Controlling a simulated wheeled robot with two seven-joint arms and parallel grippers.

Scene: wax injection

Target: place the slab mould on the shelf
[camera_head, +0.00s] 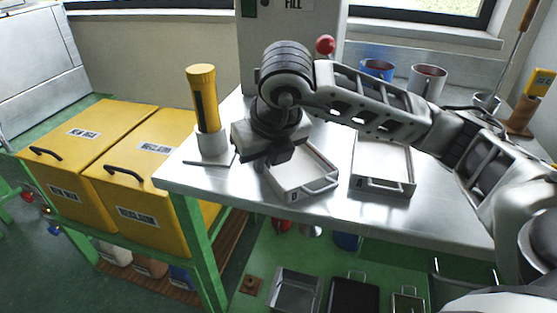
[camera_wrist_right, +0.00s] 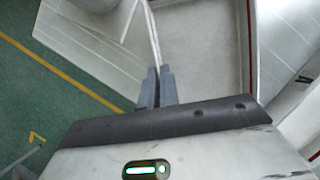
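Two pale, shallow tray-like moulds with metal handles lie on the steel table. The nearer-left mould (camera_head: 306,178) is turned at an angle near the front edge; the other mould (camera_head: 383,165) lies to its right. I cannot read their labels, so I cannot tell which is the slab mould. My right gripper (camera_head: 277,157) is at the left wall of the angled mould. In the right wrist view my fingers (camera_wrist_right: 160,85) are close together with the mould's thin wall (camera_wrist_right: 155,40) between them. The gripper partly hides the mould in the head view. My left gripper is out of view.
The steel table (camera_head: 450,205) has a yellow torch-like tool (camera_head: 204,100) at left and mugs (camera_head: 427,81) at the back. Yellow bins (camera_head: 150,170) stand left. Below the table, a green shelf surface (camera_head: 265,262) holds a metal tray (camera_head: 295,291) and a dark tray (camera_head: 354,294).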

